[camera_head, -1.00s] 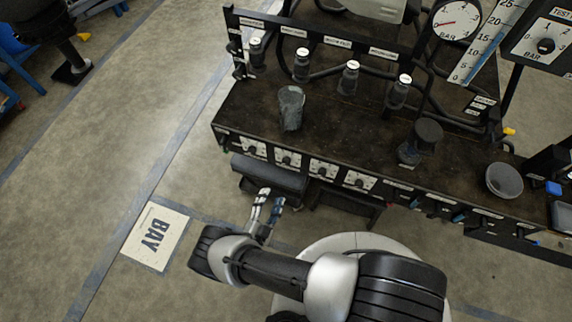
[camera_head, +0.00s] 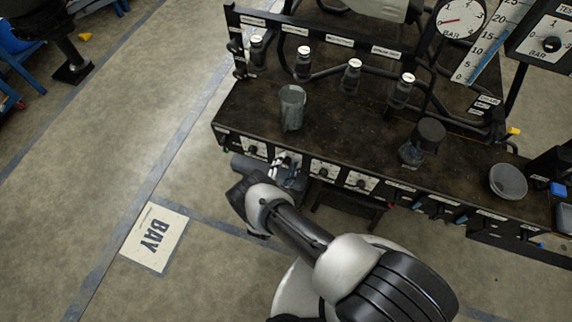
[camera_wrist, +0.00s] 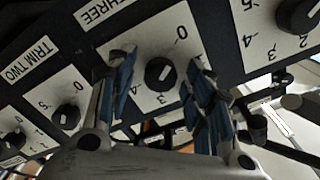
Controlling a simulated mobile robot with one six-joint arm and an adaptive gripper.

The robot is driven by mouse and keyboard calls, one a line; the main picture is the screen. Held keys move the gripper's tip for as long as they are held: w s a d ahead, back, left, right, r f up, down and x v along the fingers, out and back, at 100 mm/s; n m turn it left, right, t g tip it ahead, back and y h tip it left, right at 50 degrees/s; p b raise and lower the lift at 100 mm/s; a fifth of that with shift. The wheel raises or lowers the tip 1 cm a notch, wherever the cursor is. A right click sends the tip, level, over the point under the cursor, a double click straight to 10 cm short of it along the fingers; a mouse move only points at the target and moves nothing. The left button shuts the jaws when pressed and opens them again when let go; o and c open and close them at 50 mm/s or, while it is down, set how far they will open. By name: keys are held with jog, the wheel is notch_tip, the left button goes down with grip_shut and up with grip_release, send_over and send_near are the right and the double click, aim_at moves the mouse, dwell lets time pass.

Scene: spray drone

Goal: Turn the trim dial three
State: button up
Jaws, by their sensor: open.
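The trim dial three (camera_wrist: 160,73) is a black round knob with a light pointer line on a white numbered plate. The visible part of its label reads "THREE". In the wrist view it sits between the two fingers of my gripper (camera_wrist: 160,92), which are apart on either side of it. I cannot tell whether they touch it. The pointer line slants up toward the 0 side. In the head view my gripper (camera_head: 284,172) is at the bench's front panel, overlapping the second plate from the left.
In the wrist view the trim two dial (camera_wrist: 65,117) is to the left, and another dial (camera_wrist: 298,15) is to the upper right. The bench (camera_head: 350,135) holds a grey cup (camera_head: 291,107), a dark-lidded jar (camera_head: 423,142) and a bowl (camera_head: 508,182). Open floor lies left.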

jog(key=c, duration=1)
jog(key=shift+c, duration=0.2)
